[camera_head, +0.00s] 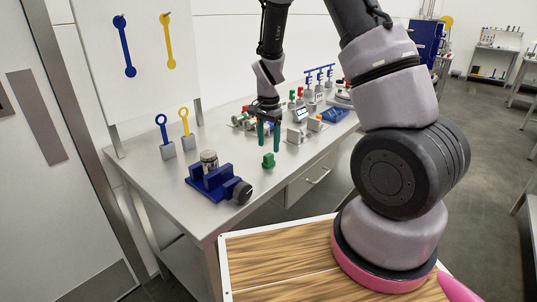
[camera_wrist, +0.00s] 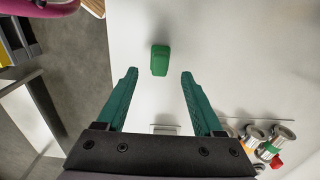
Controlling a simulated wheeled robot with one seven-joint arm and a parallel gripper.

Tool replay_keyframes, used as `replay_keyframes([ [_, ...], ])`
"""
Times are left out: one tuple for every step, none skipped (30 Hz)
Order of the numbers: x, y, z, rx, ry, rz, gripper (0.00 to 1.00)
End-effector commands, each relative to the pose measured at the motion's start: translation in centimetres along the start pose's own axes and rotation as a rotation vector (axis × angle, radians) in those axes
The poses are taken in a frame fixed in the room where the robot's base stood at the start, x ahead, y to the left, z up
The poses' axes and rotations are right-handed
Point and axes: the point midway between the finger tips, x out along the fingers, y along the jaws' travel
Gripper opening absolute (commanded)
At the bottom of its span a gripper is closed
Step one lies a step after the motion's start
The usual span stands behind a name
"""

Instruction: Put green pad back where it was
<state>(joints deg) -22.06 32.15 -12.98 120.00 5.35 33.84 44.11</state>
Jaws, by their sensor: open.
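A small green pad (camera_head: 268,160) lies on the metal table (camera_head: 140,165) near its front edge. In the wrist view the green pad (camera_wrist: 160,60) is alone on the pale tabletop, just beyond the fingertips and centred between them. My gripper (camera_head: 269,148) has green fingers pointing down and is above and beside the pad. In the wrist view my gripper (camera_wrist: 159,73) is open, with nothing between its fingers.
A blue vise (camera_head: 213,183) holding a metal cylinder stands left of the pad. Blue and yellow ring-topped tools (camera_head: 163,135) stand in grey blocks behind it. Several small fittings (camera_wrist: 268,143) and a grey block (camera_head: 296,136) are to the right. The table between vise and pad is clear.

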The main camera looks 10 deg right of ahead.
Motion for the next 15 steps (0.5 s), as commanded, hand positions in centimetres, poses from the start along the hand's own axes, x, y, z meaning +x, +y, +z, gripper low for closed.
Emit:
replay_keyframes([
  [-1.3, -0.1, 0.0, -0.001, 0.001, -0.005, 0.69],
  [-1.9, -0.1, 0.0, -0.001, 0.002, -0.005, 0.69],
  [-2.7, -0.1, 0.0, -0.001, 0.002, -0.004, 0.69],
  [-3.2, -0.1, 0.0, -0.001, 0.002, -0.004, 0.69],
  [-3.7, -0.1, 0.0, 0.000, 0.001, -0.004, 0.69],
  [-4.3, -0.1, 0.0, -0.002, 0.001, -0.004, 0.69],
  [-4.7, -0.1, 0.0, -0.001, 0.001, -0.003, 0.69],
  [-5.0, -0.1, 0.0, -0.001, 0.001, -0.003, 0.69],
  [-5.4, -0.1, 0.0, -0.001, 0.001, -0.002, 0.69],
  [-5.6, -0.1, 0.0, 0.000, 0.000, -0.001, 0.69],
  [-5.8, 0.0, 0.0, 0.000, 0.000, -0.001, 0.69],
  [-6.0, 0.0, 0.0, -0.001, 0.001, -0.001, 0.69],
  [-6.1, 0.0, 0.0, -0.001, 0.001, 0.000, 0.69],
  [-6.1, 0.0, 0.0, -0.001, 0.001, 0.000, 0.69],
  [-6.3, 0.0, 0.0, -0.001, 0.000, -0.002, 0.69],
])
